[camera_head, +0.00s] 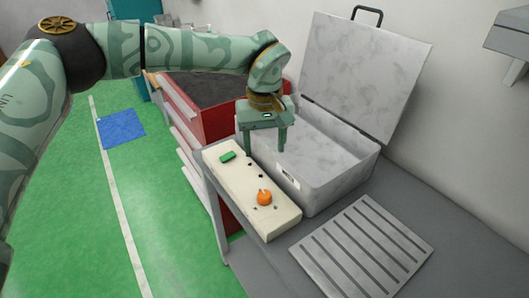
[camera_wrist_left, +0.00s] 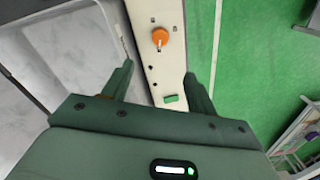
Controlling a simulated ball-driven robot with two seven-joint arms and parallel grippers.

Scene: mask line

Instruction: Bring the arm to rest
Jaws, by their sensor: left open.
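My left arm reaches in from the left in the head view. Its green gripper (camera_head: 266,143) points down above the far part of a cream panel. The two fingers are apart with nothing between them. In the left wrist view the open gripper (camera_wrist_left: 160,88) has the cream panel (camera_wrist_left: 172,70) below, between its fingers. The panel (camera_head: 247,194) carries an orange knob (camera_head: 264,198) and a green button (camera_head: 228,156). The orange knob (camera_wrist_left: 160,37) and green button (camera_wrist_left: 171,99) also show in the wrist view. My right gripper is not in view.
A grey metal box (camera_head: 325,170) with its lid (camera_head: 366,75) raised stands beside the panel. A slotted plate (camera_head: 362,247) lies on the grey table (camera_head: 415,215). A red bin (camera_head: 218,120) stands behind. Green floor (camera_head: 165,210) with a blue mat (camera_head: 122,129) is open at left.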

